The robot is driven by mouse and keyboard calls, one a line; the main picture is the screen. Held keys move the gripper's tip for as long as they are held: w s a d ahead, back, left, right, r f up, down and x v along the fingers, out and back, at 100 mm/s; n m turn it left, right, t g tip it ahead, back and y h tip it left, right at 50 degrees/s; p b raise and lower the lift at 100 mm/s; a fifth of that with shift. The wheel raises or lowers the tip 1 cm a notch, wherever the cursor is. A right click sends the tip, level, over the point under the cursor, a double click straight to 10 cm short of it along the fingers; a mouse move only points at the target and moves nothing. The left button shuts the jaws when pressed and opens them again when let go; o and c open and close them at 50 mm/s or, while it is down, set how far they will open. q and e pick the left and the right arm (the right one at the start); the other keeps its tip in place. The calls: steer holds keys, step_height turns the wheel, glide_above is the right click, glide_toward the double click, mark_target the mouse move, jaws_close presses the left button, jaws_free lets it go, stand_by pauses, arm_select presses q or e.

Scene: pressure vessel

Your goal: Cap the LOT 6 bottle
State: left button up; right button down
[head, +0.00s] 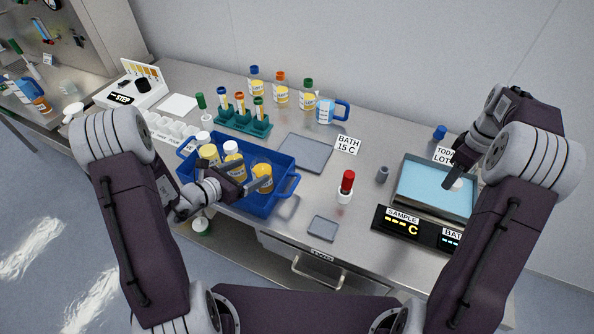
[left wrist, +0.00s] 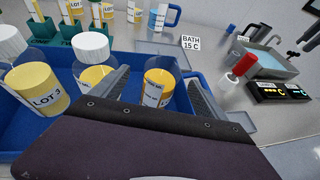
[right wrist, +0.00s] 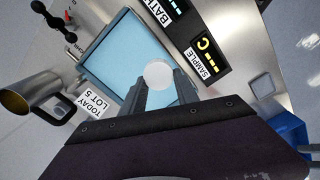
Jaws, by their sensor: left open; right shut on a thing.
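An uncapped bottle with yellow contents (head: 263,172) stands at the right end of the blue crate (head: 284,207); its label is too small to read. My left gripper (head: 248,180) is open, with its fingers on either side of this bottle (left wrist: 158,90) in the left wrist view. Two white-capped bottles stand to its left in the crate; the leftmost (left wrist: 38,90) reads LOT 3, and the middle one (left wrist: 95,60) is partly hidden. My right gripper (right wrist: 159,88) is shut on a white cap (right wrist: 158,75), over the blue bath (head: 425,180).
A sign (head: 443,155) stands behind the bath, and a display reading SAMPLE (head: 402,218) in front. A red-capped vial (head: 346,185), a small grey pad (head: 323,227) and a grey cylinder (head: 382,174) stand between crate and bath. A green tube rack (head: 243,122) is behind the crate.

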mark_target(262, 166)
arm_select(q)
steer(key=shift+w+d+f, duration=0.1)
steer(key=shift+w+d, duration=0.15)
arm_select(e)
steer(key=shift+d+r, duration=0.1)
arm_select(q)
steer(key=shift+d, duration=0.15)
arm_select(e)
steer(key=shift+s+d, duration=0.1)
steer(key=shift+s, duration=0.05)
steer(key=shift+r, duration=0.1)
arm_select(q)
steer(key=p+x, duration=0.1)
steer(key=x, duration=0.4)
steer(key=shift+p, duration=0.35)
arm_select(e)
steer(key=shift+r, duration=0.7)
arm_select(q)
steer(key=c, duration=1.5)
